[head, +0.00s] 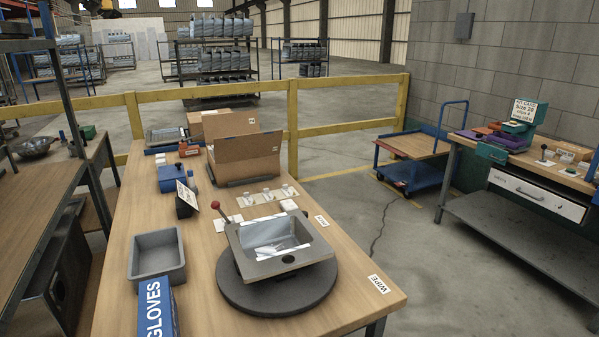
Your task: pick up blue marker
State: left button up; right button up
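I cannot make out a blue marker in the head view; anything that small on the wooden table (350,297) is hard to tell. A blue box-like item (171,178) sits left of the middle of the table, with a small dark stand and white card (187,197) in front of it. Neither of my grippers is in view.
A grey bin (157,256) and a blue GLOVES box (157,308) stand at the table's front left. An open cardboard box (246,160) stands farther back. Yellow rails (340,82) run behind the table. A blue cart (413,148) and a workbench (518,177) stand at right, with open floor between.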

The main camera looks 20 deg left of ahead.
aim_at(190, 171)
jog(key=i+l+z, duration=0.75)
jog(key=z, duration=0.15)
jog(key=i+z, duration=0.4)
jog(key=i, duration=0.2)
jog(key=i+u, duration=0.3)
jog(key=i, duration=0.15)
jog(key=i+l+u, duration=0.1)
jog(key=i+u, duration=0.2)
jog(key=i, duration=0.15)
jog(key=i+l+u, duration=0.3)
jog(key=i, duration=0.15)
jog(key=i+j+u, duration=0.25)
jog(key=u, duration=0.15)
jog(key=i+j+u, duration=0.1)
jog(key=i+u, duration=0.7)
jog(key=i+l+u, duration=0.1)
jog(key=i+u, duration=0.15)
jog(key=u, duration=0.2)
